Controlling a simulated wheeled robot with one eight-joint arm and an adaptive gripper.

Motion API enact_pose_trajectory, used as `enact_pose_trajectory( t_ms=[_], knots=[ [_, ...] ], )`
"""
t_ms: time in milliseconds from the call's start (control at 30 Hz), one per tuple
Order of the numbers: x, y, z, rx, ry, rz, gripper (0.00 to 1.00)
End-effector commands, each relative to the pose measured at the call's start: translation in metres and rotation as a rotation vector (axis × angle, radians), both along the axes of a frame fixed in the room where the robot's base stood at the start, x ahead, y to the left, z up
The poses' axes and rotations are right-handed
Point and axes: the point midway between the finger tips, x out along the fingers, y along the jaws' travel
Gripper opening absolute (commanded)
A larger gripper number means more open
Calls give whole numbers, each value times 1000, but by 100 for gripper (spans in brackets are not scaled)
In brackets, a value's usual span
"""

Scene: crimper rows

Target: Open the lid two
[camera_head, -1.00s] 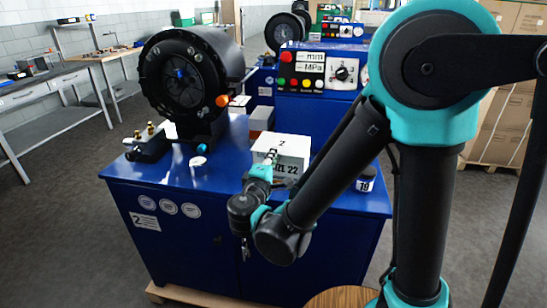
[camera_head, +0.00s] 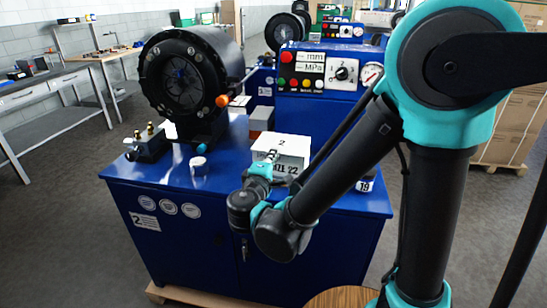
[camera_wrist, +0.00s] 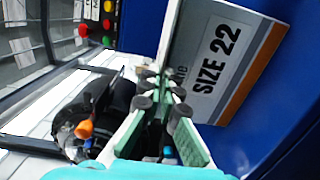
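The white box (camera_head: 280,153) marked 2 on top and SIZE 22 on its front stands on the blue cabinet of the crimper, and its top looks closed. My gripper (camera_head: 272,155) is at the box's front left edge. In the wrist view, the SIZE 22 face (camera_wrist: 215,60) fills the upper right. My two fingers (camera_wrist: 163,88), with green pads, point toward the box edge, with a dark gap between them. I see nothing clearly held, and cannot tell whether the tips touch the box. My wrist hides part of the box's front left corner.
The black crimper head (camera_head: 187,80) with an orange knob stands behind left. A white-and-blue cup (camera_head: 198,165) and a brass fitting block (camera_head: 148,143) are on the blue top (camera_head: 165,178). A small container marked 19 (camera_head: 365,184) stands right of the box. The control panel (camera_head: 325,75) rises behind.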

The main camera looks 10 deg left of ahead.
Motion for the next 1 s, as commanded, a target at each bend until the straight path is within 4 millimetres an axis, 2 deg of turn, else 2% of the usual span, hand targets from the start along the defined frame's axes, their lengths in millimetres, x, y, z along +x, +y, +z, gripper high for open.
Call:
enact_pose_trajectory(
  t_ms=[567, 1000],
  knots=[
    [7, -2, 40, 20, 255, -2, 0],
    [26, -3, 79, 43, 542, -3, 0]
  ],
)
